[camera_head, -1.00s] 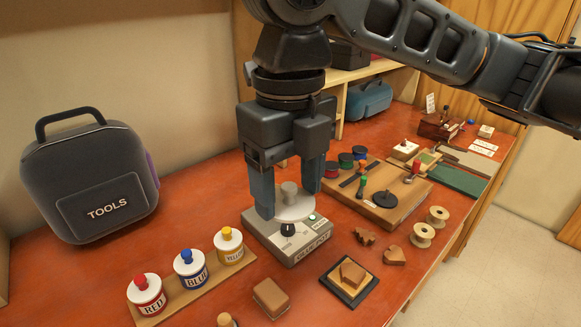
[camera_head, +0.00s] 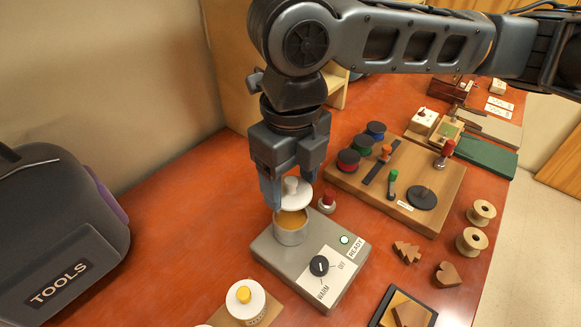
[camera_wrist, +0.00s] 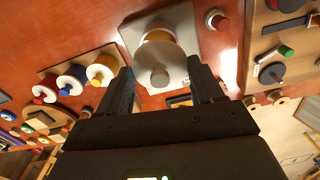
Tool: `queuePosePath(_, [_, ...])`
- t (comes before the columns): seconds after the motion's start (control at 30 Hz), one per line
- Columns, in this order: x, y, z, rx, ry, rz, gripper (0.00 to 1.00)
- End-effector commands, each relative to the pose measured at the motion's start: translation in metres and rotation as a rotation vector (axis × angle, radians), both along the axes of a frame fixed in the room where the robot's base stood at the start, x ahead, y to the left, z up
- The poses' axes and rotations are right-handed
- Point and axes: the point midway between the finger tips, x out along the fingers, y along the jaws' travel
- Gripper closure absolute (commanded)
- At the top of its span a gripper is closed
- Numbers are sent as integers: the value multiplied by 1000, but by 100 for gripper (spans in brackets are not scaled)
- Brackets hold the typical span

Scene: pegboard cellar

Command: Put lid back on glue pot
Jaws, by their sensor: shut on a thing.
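The glue pot (camera_head: 291,238) is a grey cup with amber glue showing. It stands upright and open at the back left of a grey warmer box (camera_head: 335,262) with a black dial. My gripper (camera_head: 290,188) is shut on the knob of a white round lid (camera_head: 300,204), above the pot and toward its far side in the head view. The lid covers the pot's back rim from sight; a gap seems to show, but I cannot tell its size. In the wrist view, the lid (camera_wrist: 154,55) partly covers the pot's amber opening (camera_wrist: 159,36).
A red-topped button (camera_head: 327,202) stands close behind the warmer. A wooden board (camera_head: 440,200) with spools and pegs lies right. Bare red bench lies left of the warmer.

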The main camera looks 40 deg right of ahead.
Motion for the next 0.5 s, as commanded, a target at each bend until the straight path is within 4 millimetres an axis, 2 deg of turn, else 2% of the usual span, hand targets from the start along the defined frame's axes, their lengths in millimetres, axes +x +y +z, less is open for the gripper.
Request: queuePosePath(0.5, [0, 0, -44, 0, 1, -1, 62])
